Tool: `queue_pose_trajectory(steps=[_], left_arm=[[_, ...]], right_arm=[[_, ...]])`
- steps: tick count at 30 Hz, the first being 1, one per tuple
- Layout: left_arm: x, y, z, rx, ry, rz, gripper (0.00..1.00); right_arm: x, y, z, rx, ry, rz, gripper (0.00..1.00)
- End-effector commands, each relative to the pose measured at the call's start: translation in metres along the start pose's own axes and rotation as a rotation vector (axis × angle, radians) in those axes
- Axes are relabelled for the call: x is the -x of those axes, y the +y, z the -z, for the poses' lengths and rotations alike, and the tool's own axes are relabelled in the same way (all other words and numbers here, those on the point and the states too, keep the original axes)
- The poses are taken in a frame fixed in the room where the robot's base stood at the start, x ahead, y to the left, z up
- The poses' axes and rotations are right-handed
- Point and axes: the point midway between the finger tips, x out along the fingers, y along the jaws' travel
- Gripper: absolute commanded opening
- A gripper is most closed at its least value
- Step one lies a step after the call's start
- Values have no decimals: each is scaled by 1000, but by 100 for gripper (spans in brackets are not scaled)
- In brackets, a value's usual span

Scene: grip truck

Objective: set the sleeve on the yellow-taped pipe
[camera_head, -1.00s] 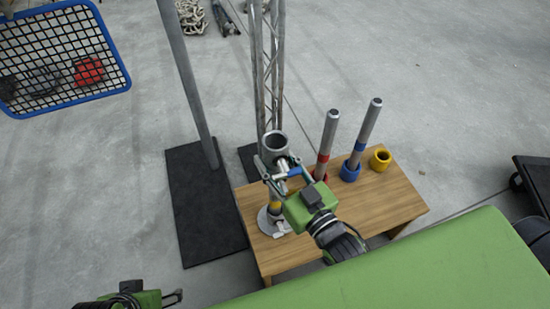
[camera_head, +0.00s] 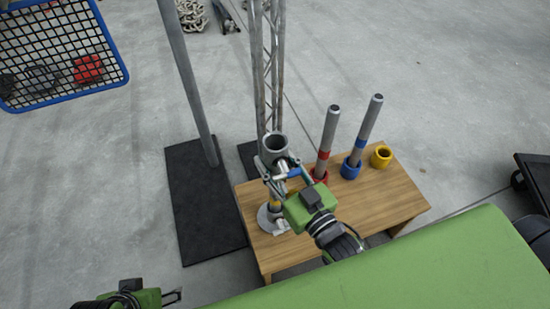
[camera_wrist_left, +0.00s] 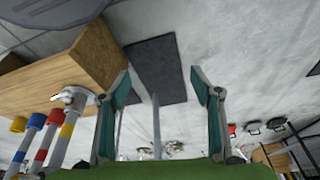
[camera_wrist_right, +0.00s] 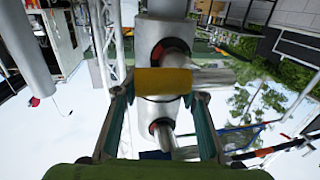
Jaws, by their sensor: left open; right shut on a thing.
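A grey metal sleeve (camera_head: 275,143) stands nearly upright in my right gripper (camera_head: 280,170), its dark open mouth facing up. In the right wrist view the fingers close on the metal fitting, with a yellow patch (camera_wrist_right: 163,80) between them. The yellow-taped pipe (camera_head: 274,203) rises from a round base right below the sleeve. Its upper part is hidden, so I cannot tell whether its end is inside the sleeve. My left gripper (camera_head: 174,296) is open and empty at the lower left.
A wooden table (camera_head: 385,203) carries the red-taped pipe (camera_head: 329,130), the blue-taped pipe (camera_head: 368,125) and a loose yellow ring (camera_head: 381,157). A slanted grey post on a black mat (camera_head: 195,220) and a truss tower (camera_head: 268,75) stand close by. A blue-rimmed crate (camera_head: 121,58) is upper left.

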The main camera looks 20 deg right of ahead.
Motion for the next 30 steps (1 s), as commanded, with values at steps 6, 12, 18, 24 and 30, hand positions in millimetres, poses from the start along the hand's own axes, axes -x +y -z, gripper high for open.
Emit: queue_pose_trajectory(steps=[6,12,18,24,30], left_arm=[[-4,0,-2,0,0,0,58],[-6,1,6,-2,30,-1,58],[-8,2,13,-3,60,-2,58],[-9,2,21,-3,90,-4,58],[-11,3,28,-5,119,-5,58]], right_arm=[[0,0,-7,0,5,0,0],[-1,0,-11,0,6,0,0],[-1,0,-15,0,6,0,0],[-1,0,-20,0,6,0,0],[-1,0,-24,0,5,0,0]])
